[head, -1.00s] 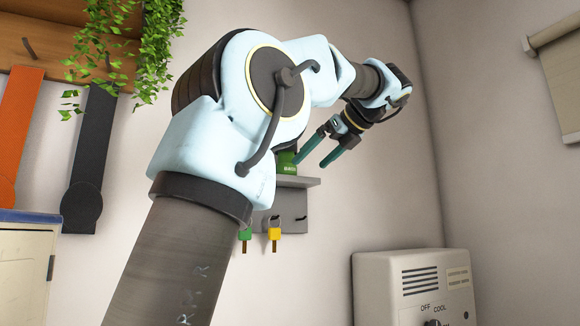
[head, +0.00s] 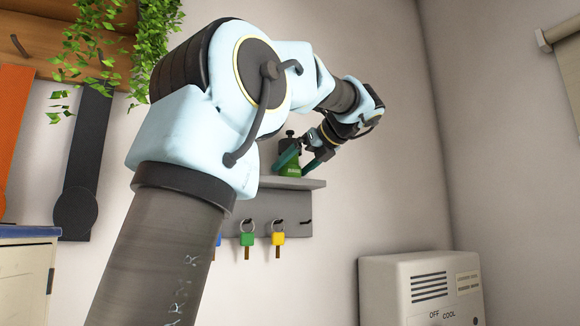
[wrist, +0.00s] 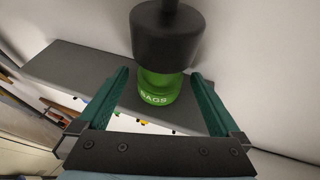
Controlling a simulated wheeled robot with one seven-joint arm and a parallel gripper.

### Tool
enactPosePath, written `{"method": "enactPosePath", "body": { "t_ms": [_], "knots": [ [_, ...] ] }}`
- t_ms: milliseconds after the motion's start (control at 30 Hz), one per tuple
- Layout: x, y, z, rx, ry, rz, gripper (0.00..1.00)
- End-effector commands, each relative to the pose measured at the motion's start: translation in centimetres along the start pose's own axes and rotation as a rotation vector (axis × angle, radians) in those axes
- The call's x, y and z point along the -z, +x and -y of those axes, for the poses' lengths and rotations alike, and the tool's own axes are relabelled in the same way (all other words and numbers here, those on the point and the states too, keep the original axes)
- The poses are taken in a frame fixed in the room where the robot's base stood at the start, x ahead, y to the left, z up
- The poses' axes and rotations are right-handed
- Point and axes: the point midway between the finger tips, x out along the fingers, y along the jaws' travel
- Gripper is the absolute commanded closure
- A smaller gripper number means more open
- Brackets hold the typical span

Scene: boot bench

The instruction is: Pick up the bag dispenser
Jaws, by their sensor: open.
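The bag dispenser (head: 291,164) is a green container with a black top, marked "BAGS", standing upright on a small grey wall shelf (head: 312,183). In the wrist view the dispenser (wrist: 158,92) shows its black cap at the top and green body below. My gripper (head: 300,163) is open, with its two green fingers at either side of the dispenser. In the wrist view my gripper (wrist: 160,95) has one finger left and one right of the green body, with gaps visible. The dispenser's lower back is hidden.
Keys with green (head: 247,239) and yellow (head: 278,238) heads hang from hooks under the shelf. A beige heater-like unit (head: 420,285) stands below right. A leafy plant (head: 160,35) hangs at upper left. The wall right of the shelf is clear.

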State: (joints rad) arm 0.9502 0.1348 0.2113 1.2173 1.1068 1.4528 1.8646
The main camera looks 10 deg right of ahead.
Motion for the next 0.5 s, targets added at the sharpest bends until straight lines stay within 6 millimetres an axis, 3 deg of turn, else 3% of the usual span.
{"method": "enactPosePath", "body": {
  "t_ms": [133, 367, 500],
  "knots": [
    [-0.05, 1.15, -0.02, -0.001, 0.000, -0.001, 0.00],
    [0.03, 1.27, 0.01, 0.001, -0.001, -0.001, 0.00],
    [0.02, 1.25, 0.02, 0.001, -0.001, 0.000, 0.16]
  ]
}}
